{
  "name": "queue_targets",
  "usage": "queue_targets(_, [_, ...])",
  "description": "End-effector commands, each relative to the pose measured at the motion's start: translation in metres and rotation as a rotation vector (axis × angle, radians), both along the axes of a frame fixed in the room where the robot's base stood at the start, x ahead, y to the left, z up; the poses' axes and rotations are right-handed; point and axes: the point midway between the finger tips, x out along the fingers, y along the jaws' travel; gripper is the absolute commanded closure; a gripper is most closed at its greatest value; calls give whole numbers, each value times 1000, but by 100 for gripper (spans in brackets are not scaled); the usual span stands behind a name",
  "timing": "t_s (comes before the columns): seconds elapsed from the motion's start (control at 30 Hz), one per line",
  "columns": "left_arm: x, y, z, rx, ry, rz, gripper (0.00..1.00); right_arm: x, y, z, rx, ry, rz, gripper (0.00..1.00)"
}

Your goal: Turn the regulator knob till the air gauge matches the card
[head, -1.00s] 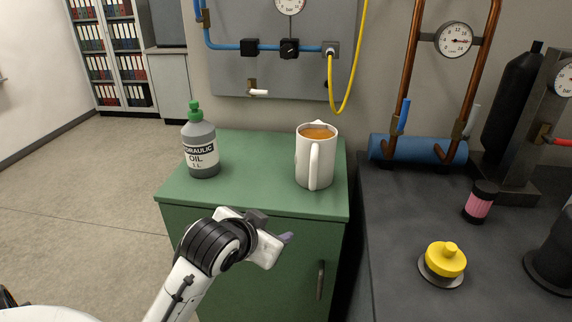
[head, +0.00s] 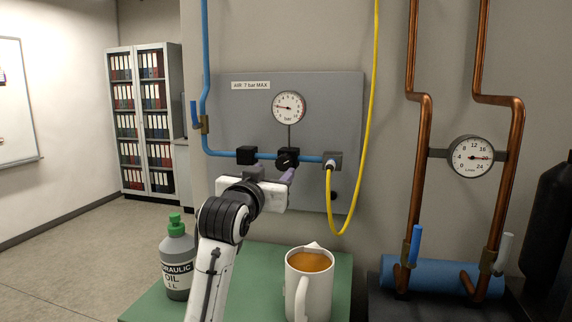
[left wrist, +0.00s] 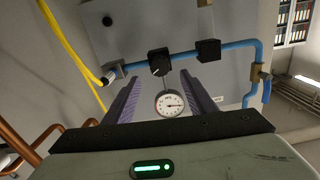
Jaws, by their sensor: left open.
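The black regulator knob (head: 288,158) sits on the blue air pipe of the grey wall panel. The air gauge (head: 289,107) is above it; its needle points left, its reading too small to be sure of. My left gripper (head: 291,176) is open and empty, fingers towards the knob. In the left wrist view the picture is upside down: the knob (left wrist: 158,62) lies between and just beyond the two purple fingertips, the gauge (left wrist: 170,104) below it. I cannot tell whether they touch the knob. No card is clearly readable; a small white edge shows behind the mug's rim. My right gripper is out of view.
A mug (head: 308,285) and an oil bottle (head: 177,262) stand on the green cabinet (head: 262,255) below my left arm. A yellow hose (head: 371,120) hangs right of the knob. Copper pipes with another gauge (head: 472,157) are further right.

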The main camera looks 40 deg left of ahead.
Motion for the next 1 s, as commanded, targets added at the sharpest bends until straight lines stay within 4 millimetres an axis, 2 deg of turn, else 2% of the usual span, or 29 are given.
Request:
queue_targets(0.2, [38,21,2,-1,3,0,49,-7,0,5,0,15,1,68])
queue_targets(0.4, [59,32,1,0,1,-1,49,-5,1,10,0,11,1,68])
queue_targets(0.8, [66,36,0,1,1,-1,49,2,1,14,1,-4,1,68])
queue_targets(0.87, [66,36,0,1,1,-1,57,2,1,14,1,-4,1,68])
queue_targets(1.0, [66,35,0,1,1,-1,81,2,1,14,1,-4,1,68])
